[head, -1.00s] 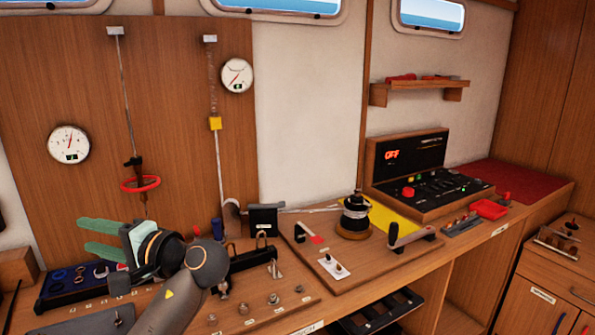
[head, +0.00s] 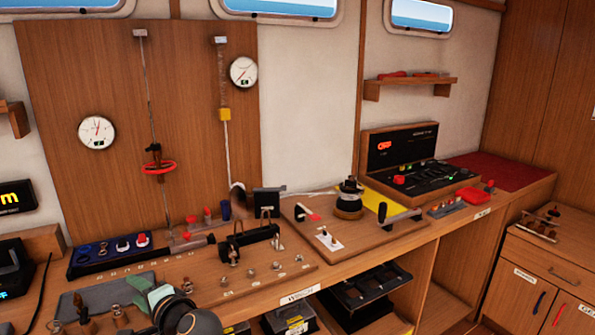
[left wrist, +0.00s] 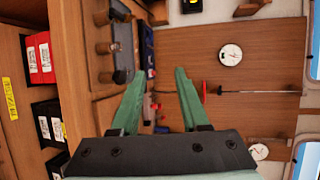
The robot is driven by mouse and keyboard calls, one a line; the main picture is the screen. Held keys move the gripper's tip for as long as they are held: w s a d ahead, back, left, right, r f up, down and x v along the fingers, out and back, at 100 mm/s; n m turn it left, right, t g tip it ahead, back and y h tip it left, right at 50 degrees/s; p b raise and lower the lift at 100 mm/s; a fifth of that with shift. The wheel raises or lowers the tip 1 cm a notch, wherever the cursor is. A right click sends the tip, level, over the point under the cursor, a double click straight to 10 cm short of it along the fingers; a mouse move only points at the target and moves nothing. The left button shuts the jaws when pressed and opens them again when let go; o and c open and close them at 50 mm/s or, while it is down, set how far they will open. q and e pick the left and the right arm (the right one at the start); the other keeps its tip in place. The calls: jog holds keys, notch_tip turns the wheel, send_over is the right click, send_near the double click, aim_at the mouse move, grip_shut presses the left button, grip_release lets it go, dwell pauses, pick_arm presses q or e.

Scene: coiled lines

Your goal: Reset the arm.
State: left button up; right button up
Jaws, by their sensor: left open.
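My left gripper (head: 150,291) is low at the bottom left of the head view, in front of the workbench, with its green fingers pointing up and left. In the left wrist view its two green fingers (left wrist: 165,88) stand apart with nothing between them. The gripper is open and empty. Much of my left arm is below the head view's lower edge. My right gripper is not in view.
The bench (head: 330,277) holds a board with a dark winch drum (head: 349,203), a console (head: 402,160) and a tool tray (head: 112,255). A wooden panel with gauges (head: 96,132) stands behind. Dark bins fill the shelf below.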

pick_arm(q)
jog(key=s+d+f+h, duration=0.2)
jog(key=f+h, duration=0.1)
jog(key=f, duration=0.4)
jog(key=s+d+f+m+h, duration=0.1)
jog(key=s+d+f+h, duration=0.2)
jog(key=f, duration=0.5)
jog(key=s+d+f+h, duration=0.2)
jog(key=f+h, duration=0.1)
jog(key=f, duration=0.4)
jog(key=s+d+f+n+h, duration=0.3)
jog(key=s+f, duration=0.2)
jog(key=s, duration=0.5)
jog(key=s+d+f+n+h, duration=0.3)
jog(key=s+d+f+n, duration=0.1)
jog(key=s, duration=0.6)
jog(key=shift+f, duration=0.4)
